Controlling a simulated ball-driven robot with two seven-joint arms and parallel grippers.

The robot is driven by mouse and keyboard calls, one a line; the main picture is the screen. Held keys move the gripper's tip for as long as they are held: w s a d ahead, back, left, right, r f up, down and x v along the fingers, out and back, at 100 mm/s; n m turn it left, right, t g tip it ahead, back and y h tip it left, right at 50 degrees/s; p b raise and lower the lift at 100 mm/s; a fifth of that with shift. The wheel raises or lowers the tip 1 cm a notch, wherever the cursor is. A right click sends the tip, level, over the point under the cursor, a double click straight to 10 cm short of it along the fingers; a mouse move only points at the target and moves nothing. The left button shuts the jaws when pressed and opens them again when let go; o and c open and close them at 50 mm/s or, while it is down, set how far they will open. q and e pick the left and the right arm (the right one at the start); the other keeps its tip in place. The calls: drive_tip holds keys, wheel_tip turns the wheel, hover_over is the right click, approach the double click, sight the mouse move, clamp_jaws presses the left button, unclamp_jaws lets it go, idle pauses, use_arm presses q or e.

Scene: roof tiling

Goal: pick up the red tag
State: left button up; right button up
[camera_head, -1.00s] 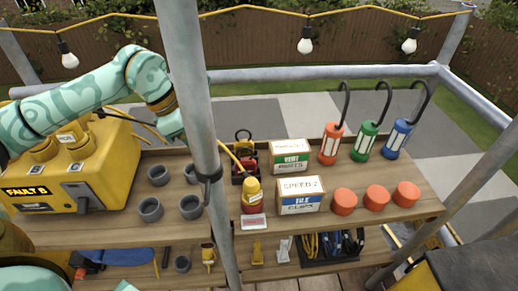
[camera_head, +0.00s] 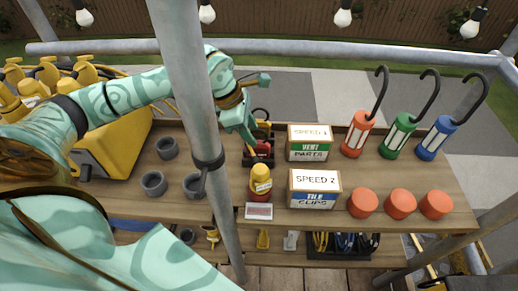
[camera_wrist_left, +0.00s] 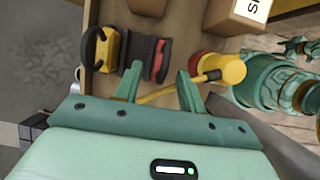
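A small red-and-white card (camera_head: 259,211), the only tag-like thing I make out, is at the front edge of the wooden shelf, below a yellow-and-red bottle (camera_head: 261,184). My left gripper (camera_head: 249,147) is farther back, above and beside a black holder with red parts (camera_head: 263,150). In the left wrist view its two fingers (camera_wrist_left: 158,88) are apart, with a thin yellow rod or cord crossing between them. The black and red parts (camera_wrist_left: 157,60) and the bottle (camera_wrist_left: 228,68) are beyond the fingers. The card is not seen there. My right gripper is not identifiable.
A grey post (camera_head: 190,100) rises in front of the shelf, close to my left arm. Boxes (camera_head: 314,188), red-orange cups (camera_head: 400,204) and lamps (camera_head: 400,132) stand right. Grey cups (camera_head: 153,183) and a yellow case (camera_head: 115,145) are left.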

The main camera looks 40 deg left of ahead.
sight(258, 147)
use_arm(q)
drive_tip(key=b+x, duration=0.1)
drive_tip(key=x, duration=0.4)
drive_tip(key=shift+s, duration=0.1)
clamp_jaws()
